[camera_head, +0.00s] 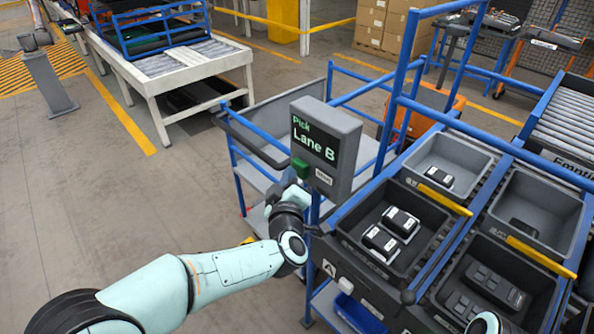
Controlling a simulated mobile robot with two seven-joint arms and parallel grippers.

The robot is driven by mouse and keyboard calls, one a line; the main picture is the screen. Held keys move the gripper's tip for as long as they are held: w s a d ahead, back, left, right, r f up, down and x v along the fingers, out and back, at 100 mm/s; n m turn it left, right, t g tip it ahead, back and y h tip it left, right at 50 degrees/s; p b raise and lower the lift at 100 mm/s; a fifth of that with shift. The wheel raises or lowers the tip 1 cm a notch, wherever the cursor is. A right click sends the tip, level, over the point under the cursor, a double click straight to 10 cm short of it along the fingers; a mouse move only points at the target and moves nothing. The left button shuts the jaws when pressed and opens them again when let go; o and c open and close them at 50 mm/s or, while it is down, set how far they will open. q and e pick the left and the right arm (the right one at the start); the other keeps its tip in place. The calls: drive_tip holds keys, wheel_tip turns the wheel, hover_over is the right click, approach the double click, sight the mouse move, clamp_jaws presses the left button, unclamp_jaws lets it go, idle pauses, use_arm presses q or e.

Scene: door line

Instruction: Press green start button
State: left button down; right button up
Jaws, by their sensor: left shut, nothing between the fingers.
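A grey display box (344,130) on a blue post reads "Pick Lane B" in green letters. My right gripper is not in view.
A rack with dark bins (391,232) holding black-and-white packs stands right of the display, framed by blue rails (403,62). A blue-railed cart (247,137) is behind the display. A white-framed conveyor (178,68) is at upper left. The floor at left is open.

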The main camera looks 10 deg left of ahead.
use_arm(q)
drive_tip(key=shift+s+a, duration=0.3)
drive_tip(key=shift+s, duration=0.15)
drive_tip(key=s+a+b, duration=0.1)
drive_tip(key=s, duration=0.1)
drive_tip(key=s+a, duration=0.2)
drive_tip(key=shift+b, duration=0.35)
idle(0.6)
